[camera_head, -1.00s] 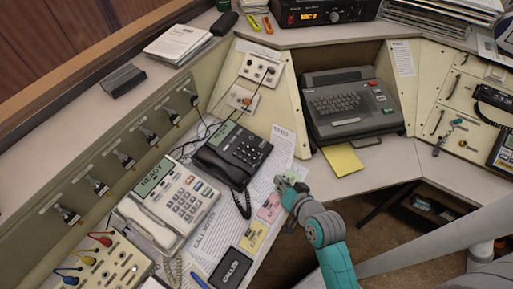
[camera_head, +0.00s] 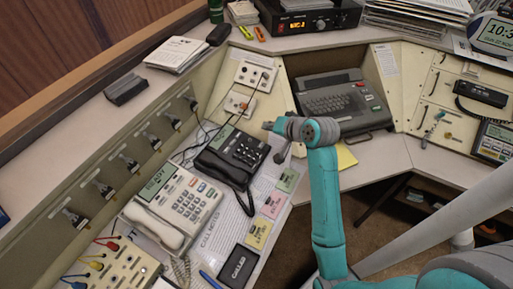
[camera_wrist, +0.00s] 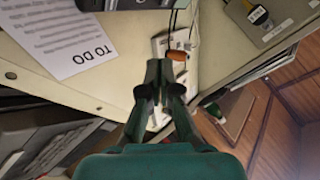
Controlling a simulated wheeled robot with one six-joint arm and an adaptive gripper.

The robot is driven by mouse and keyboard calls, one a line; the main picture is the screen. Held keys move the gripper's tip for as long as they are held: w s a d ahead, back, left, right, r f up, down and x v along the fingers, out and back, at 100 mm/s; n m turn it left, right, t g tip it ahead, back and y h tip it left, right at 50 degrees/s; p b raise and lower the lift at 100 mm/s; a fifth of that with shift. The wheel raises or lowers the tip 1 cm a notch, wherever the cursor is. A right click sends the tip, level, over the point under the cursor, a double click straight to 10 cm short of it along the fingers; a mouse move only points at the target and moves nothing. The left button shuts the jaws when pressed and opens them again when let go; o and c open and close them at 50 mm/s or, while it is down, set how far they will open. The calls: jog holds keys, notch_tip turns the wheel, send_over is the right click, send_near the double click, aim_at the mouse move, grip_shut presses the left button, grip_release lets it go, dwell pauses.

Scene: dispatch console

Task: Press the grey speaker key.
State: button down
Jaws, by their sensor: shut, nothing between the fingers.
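A pale desk phone (camera_head: 188,199) with a lit display, a white handset and rows of keys stands at the left of the console. A black desk phone (camera_head: 232,155) with its own keypad stands behind and right of it. I cannot tell which small key is the grey speaker key. My gripper (camera_head: 268,126) is above the desk, just right of and beyond the black phone, apart from both phones. In the wrist view my gripper (camera_wrist: 159,66) is shut and empty, above a pale panel.
A grey keyboard terminal (camera_head: 338,104) stands right of my gripper. Cords run from the jack plates (camera_head: 240,104) behind the black phone. Papers and coloured notes (camera_head: 272,205) lie on the desk, with a dark pad (camera_head: 238,266) at the front. A TO DO sheet (camera_wrist: 70,35) shows in the wrist view.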

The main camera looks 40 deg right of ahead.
aim_at(261, 145)
jog(key=shift+w+d+r, duration=0.15)
jog(key=shift+r, duration=0.25)
jog(key=shift+f, duration=0.15)
jog(key=shift+w+a+f, duration=0.1)
jog(key=shift+w+f, duration=0.1)
jog(key=shift+f, duration=1.2)
jog(key=shift+w+a+f, duration=0.1)
jog(key=shift+w+f, duration=0.15)
jog(key=shift+f, duration=1.15)
jog(key=shift+w+a+f, duration=0.1)
jog(key=shift+w+f, duration=0.1)
jog(key=shift+f, duration=1.2)
jog(key=shift+f, duration=0.1)
jog(key=shift+f, duration=0.35)
jog(key=shift+w+f, duration=0.1)
jog(key=shift+f, duration=0.2)
jog(key=shift+r, duration=0.75)
